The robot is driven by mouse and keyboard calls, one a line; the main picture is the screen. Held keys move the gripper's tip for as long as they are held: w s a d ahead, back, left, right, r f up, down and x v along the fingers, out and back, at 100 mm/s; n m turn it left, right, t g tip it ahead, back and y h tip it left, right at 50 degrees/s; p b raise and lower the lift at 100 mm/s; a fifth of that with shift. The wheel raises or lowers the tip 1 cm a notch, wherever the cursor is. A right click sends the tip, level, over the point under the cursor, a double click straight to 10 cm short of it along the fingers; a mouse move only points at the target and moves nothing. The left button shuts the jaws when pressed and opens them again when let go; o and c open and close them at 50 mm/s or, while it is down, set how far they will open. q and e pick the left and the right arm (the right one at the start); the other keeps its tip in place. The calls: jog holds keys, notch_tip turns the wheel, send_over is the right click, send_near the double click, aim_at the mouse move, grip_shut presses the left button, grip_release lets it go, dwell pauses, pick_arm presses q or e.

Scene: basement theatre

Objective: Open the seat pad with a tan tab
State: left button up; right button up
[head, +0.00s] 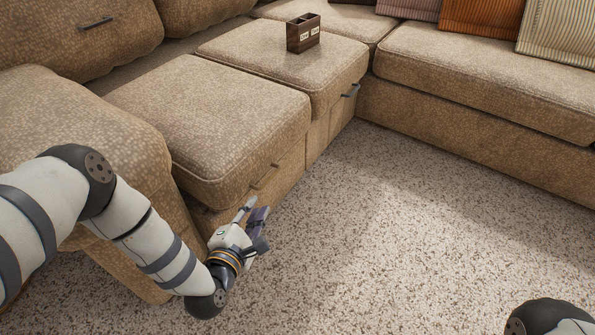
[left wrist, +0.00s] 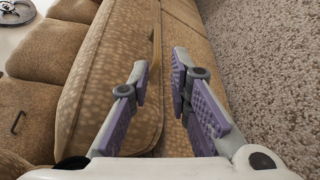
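The near seat pad (head: 215,115) of the sofa lies flat and closed on its base. A thin tan tab (head: 266,176) sticks out from its front edge. The pad fills the left and middle of the left wrist view (left wrist: 105,65), where a narrow tan strip (left wrist: 156,48), likely the tab, shows beyond the fingers. My left gripper (head: 257,207) is just below and in front of the tab, apart from it. In the left wrist view its purple-padded fingers (left wrist: 160,75) are open with nothing between them. My right gripper is out of view.
The neighbouring seat pad (head: 285,60) has a dark grey tab (head: 352,90) and bears a dark brown divided box (head: 303,33). The sofa arm (head: 85,120) stands close at left. Striped cushions (head: 480,17) lie at the back right. The speckled carpet (head: 400,240) is clear.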

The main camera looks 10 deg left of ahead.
aim_at(269, 180)
pick_arm(q)
jog(key=b+x, duration=0.4)
jog(key=x, duration=0.7)
jog(key=shift+w+b, duration=0.1)
jog(key=shift+b, duration=0.25)
jog(key=shift+w+r, duration=0.1)
jog(key=shift+w, duration=0.4)
grip_shut()
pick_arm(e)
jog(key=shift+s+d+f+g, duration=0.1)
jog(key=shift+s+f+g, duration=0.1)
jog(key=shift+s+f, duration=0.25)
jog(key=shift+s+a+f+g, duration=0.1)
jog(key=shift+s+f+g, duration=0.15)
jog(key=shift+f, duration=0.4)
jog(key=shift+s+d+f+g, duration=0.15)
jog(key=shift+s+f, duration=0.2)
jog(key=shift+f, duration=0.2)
